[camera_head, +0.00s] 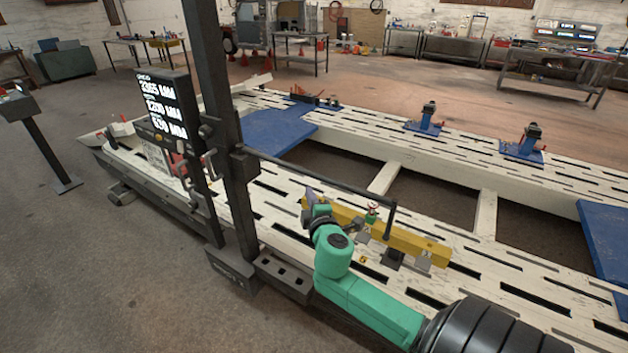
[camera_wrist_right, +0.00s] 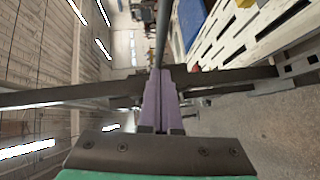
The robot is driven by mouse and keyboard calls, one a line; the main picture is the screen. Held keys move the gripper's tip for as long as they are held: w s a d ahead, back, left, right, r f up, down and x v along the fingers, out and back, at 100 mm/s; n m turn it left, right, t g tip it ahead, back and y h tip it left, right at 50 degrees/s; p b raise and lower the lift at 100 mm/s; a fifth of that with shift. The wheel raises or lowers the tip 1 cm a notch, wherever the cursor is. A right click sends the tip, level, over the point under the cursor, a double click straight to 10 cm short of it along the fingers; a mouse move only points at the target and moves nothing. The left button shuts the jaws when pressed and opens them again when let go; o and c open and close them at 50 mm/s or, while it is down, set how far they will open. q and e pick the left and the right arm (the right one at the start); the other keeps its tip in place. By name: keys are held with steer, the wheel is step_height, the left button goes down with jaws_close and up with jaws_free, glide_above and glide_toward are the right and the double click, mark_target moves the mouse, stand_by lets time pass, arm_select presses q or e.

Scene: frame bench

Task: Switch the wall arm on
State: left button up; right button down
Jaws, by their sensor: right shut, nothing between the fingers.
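A dark post (camera_head: 225,130) stands at the side of the white frame bench, and a thin dark arm (camera_head: 320,178) reaches from it to the right. The arm's end bends down over a yellow beam (camera_head: 415,243). A black display (camera_head: 163,108) with white figures hangs beside the post. I cannot make out a switch for certain. My right gripper (camera_head: 309,193) is in front of the thin arm, above the bench. In the right wrist view its purple fingers (camera_wrist_right: 160,78) are together and empty, pointing toward a dark bar and a thin rod. My left gripper is out of view.
The white slotted bench (camera_head: 470,290) fills the middle, with blue plates (camera_head: 262,133) on it. A small red-topped fitting (camera_head: 372,208) is by the yellow beam. Clamps (camera_head: 425,118) stand at the far side. A console (camera_head: 18,105) is at left, with open floor beside it.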

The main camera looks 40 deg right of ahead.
mark_target(312, 177)
steer(key=w+d, duration=0.1)
steer(key=d, duration=0.1)
steer(key=w+d+f+p, duration=0.1)
steer(key=w+d, duration=0.3)
steer(key=shift+w+f, duration=0.1)
steer(key=shift+f, duration=0.15)
steer(key=shift+d, duration=0.1)
